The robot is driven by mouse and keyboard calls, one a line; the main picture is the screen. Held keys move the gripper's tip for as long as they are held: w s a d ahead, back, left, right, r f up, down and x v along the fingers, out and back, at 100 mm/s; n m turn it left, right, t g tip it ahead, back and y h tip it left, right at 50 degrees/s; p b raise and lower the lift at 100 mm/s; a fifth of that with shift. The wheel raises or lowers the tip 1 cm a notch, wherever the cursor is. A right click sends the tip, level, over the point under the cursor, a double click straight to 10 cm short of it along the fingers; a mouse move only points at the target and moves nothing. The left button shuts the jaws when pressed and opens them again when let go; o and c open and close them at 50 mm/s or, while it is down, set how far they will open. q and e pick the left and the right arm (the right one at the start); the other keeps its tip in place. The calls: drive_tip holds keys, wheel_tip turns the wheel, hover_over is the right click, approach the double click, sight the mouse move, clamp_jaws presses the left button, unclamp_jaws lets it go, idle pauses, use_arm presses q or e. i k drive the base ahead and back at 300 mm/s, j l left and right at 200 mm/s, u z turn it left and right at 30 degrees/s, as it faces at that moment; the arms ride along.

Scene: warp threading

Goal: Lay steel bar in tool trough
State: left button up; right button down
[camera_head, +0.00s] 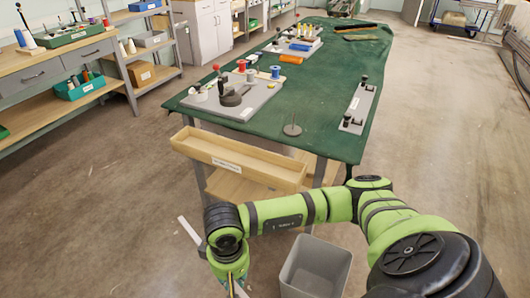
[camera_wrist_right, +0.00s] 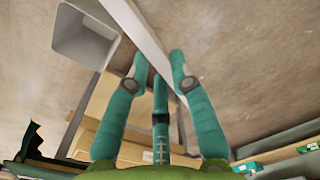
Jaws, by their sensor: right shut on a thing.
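The tool trough (camera_head: 240,165) is a long, shallow wooden tray with a white label, fixed at the near end of the green-covered table. My right gripper (camera_head: 232,288) points down at the bottom edge of the head view, below and in front of the trough. The pale steel bar (camera_head: 190,231) slants past it, clear of the trough. In the right wrist view, the bar (camera_wrist_right: 143,32) runs between the teal fingers of my right gripper (camera_wrist_right: 160,72), which are shut on it. The head view's lower edge cuts off the fingertips. My left gripper is not in view.
A grey open bin (camera_head: 316,268) stands on the floor right of my right gripper; it also shows in the wrist view (camera_wrist_right: 85,35). The green table (camera_head: 310,95) carries grey fixture boards, spools and a small upright spindle (camera_head: 292,127). Shelves (camera_head: 70,70) stand at left.

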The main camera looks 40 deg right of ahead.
sight(240, 153)
drive_tip(key=i+j+z, duration=0.25)
drive_tip(key=z, duration=0.25)
drive_tip(key=i+j+z, duration=0.35)
drive_tip(key=z, duration=0.15)
drive_tip(key=i+j+z, duration=0.2)
drive_tip(key=j+z, duration=0.3)
drive_tip(key=i+j+z, duration=0.15)
drive_tip(key=j+z, duration=0.15)
drive_tip(key=j, duration=0.2)
drive_tip(key=i+j+z, duration=0.1)
drive_tip(key=j+z, duration=0.15)
drive_tip(key=j, duration=0.3)
drive_tip(key=j+z, duration=0.3)
drive_tip(key=j, duration=0.25)
drive_tip(key=i+j, duration=0.1)
drive_tip(key=i, duration=0.8)
